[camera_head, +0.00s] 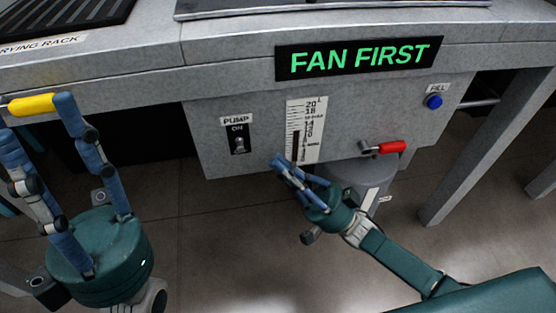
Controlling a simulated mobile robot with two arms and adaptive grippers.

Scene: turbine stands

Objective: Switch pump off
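The pump switch (239,145) is a small toggle on a black plate under the words PUMP and ON, on the grey front panel (215,163). Its lever position is too small to tell. My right gripper (278,162) is in front of the panel, right of and a little below the switch in the picture, apart from it. Its fingertips come together and hold nothing visible. My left gripper (36,118) is at the far left with its fingers spread. A yellow bar (32,105) shows by its fingertips; I cannot tell whether they touch it.
A white scale (306,130) is right of the switch. A red-handled lever (389,148) and a blue FILL button (433,102) are farther right. A FAN FIRST sign (359,58) is above. A grey cylindrical vessel (365,180) stands behind my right gripper. A drying rack (60,22) is upper left.

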